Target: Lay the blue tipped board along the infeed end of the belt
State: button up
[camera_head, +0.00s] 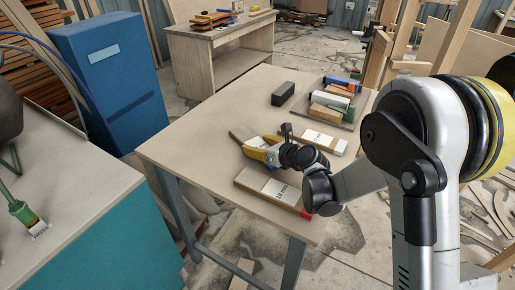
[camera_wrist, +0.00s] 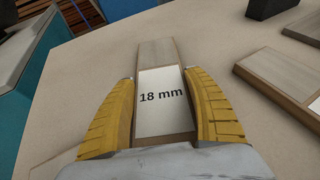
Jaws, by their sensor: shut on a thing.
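My gripper (camera_head: 262,152) is low over the wooden table (camera_head: 200,130), its yellow fingers closed on the sides of a wooden board (camera_head: 242,132). In the wrist view, my gripper (camera_wrist: 163,115) grips this board (camera_wrist: 155,52), which has a white "18 mm" label and a plain far end. A small blue patch shows by the fingers in the head view; I cannot tell whether it is the board's tip. I cannot tell if the board touches the table. A red-tipped board (camera_head: 262,185) lies in front, and another labelled board (camera_head: 318,138) lies behind. I cannot make out the belt.
A dark block (camera_head: 283,93) and a tray (camera_head: 347,124) with several coloured blocks stand at the table's back right. The table's left part is clear. A teal cabinet (camera_head: 110,240) with a green-handled brush (camera_head: 22,212) and a blue cabinet (camera_head: 115,80) stand to the left.

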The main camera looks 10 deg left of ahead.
jog(key=shift+r, duration=0.15)
jog(key=o, duration=1.4)
jog(key=shift+f, duration=0.2)
jog(key=shift+r, duration=0.2)
jog(key=shift+s+d+r, duration=0.15)
jog(key=shift+s+d, duration=0.05)
jog(key=shift+d, duration=0.05)
jog(key=p+v, duration=0.3)
jog(key=v, duration=0.8)
jog(key=shift+s+d, duration=0.1)
jog(key=shift+s, duration=0.05)
jog(key=shift+r, duration=0.2)
